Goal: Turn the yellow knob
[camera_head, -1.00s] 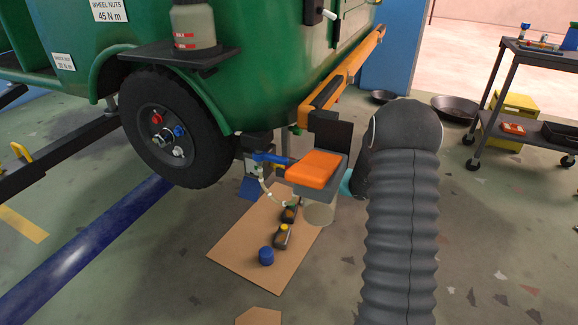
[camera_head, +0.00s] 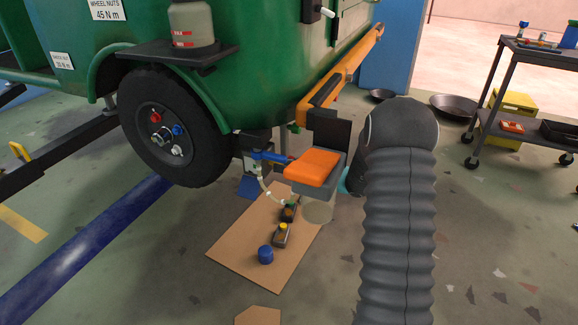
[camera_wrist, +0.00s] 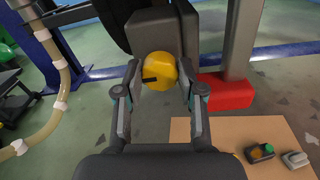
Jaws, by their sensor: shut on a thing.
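In the wrist view the yellow knob (camera_wrist: 160,66) is round, with a short black mark on its lower left. It sits in front of a dark block (camera_wrist: 155,33). My gripper (camera_wrist: 160,75) has one finger on each side of the knob and is shut on it. In the head view I cannot make out the knob or the fingertips; my dark ribbed arm is in front on the right.
A grey post on a red foot (camera_wrist: 224,92) stands close on the right in the wrist view. A pale hose (camera_wrist: 51,68) hangs at left. Cardboard (camera_head: 240,257) with small items lies on the floor under the green trailer (camera_head: 255,65), near its wheel (camera_head: 177,130). A cart (camera_head: 487,100) stands right.

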